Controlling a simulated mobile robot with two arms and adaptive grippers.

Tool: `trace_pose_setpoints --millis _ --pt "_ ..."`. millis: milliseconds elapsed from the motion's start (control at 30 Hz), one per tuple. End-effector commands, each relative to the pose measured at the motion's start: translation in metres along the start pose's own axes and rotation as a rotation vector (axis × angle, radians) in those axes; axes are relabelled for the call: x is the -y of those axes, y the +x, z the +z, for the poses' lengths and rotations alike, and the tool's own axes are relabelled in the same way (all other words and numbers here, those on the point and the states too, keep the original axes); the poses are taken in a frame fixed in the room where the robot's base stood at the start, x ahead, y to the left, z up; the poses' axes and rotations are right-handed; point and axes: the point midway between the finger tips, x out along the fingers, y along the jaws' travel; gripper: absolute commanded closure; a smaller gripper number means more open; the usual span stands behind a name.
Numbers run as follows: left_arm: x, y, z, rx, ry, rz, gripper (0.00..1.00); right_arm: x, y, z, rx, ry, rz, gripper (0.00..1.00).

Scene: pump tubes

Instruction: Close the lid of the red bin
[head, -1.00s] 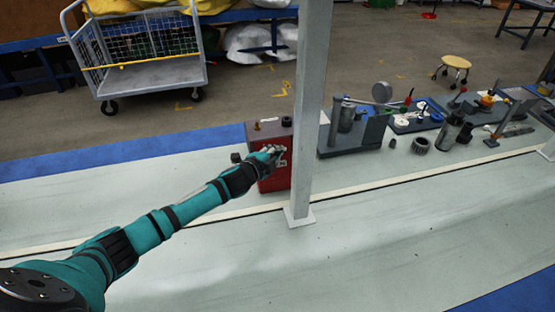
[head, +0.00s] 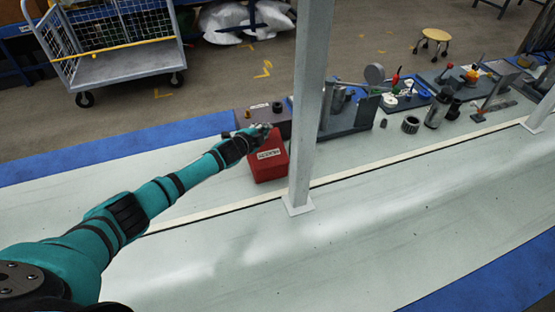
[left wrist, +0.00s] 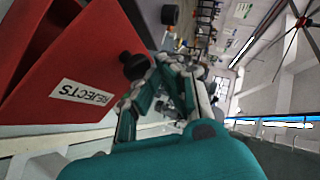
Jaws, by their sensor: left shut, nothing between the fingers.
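The red bin (head: 268,162) stands on the pale bench, just left of the grey post, with a white label on its face. In the left wrist view a red panel (left wrist: 95,60) with a "REJECTS" label fills the upper left. A darker red wedge-shaped gap shows beside that panel; I cannot tell the lid's exact angle. My left gripper (head: 264,129) is shut and empty at the bin's upper edge, its fingers (left wrist: 160,88) close to the red panel. I cannot tell whether they touch it. My right gripper is out of view.
The grey post (head: 308,110) rises right beside the bin. A dark box (head: 247,117) with knobs sits behind it. A dark fixture (head: 352,118) and several machine parts line the bench to the right. The bench front is clear. A wire trolley (head: 118,70) stands on the floor behind.

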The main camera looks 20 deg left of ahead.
Motion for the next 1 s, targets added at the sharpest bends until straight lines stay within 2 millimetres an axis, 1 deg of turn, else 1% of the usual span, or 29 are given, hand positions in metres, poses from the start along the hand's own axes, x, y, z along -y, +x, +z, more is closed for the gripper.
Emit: trace_pose_setpoints --millis 33,200,300,600,1000 --pt "-0.003 0.006 0.005 0.001 0.001 -0.001 1.0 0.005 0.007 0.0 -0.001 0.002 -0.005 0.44" --pt "-0.007 0.017 0.015 0.0 0.0 -0.001 1.0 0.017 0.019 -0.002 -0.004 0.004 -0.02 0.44" --pt "-0.009 0.022 0.02 0.001 0.001 -0.001 1.0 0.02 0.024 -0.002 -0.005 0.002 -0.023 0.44" --pt "-0.014 0.031 0.028 0.0 0.0 -0.001 1.0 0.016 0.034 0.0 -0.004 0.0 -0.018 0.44" --pt "-0.014 0.033 0.03 0.0 0.0 0.0 1.0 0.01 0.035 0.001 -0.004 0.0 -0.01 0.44"
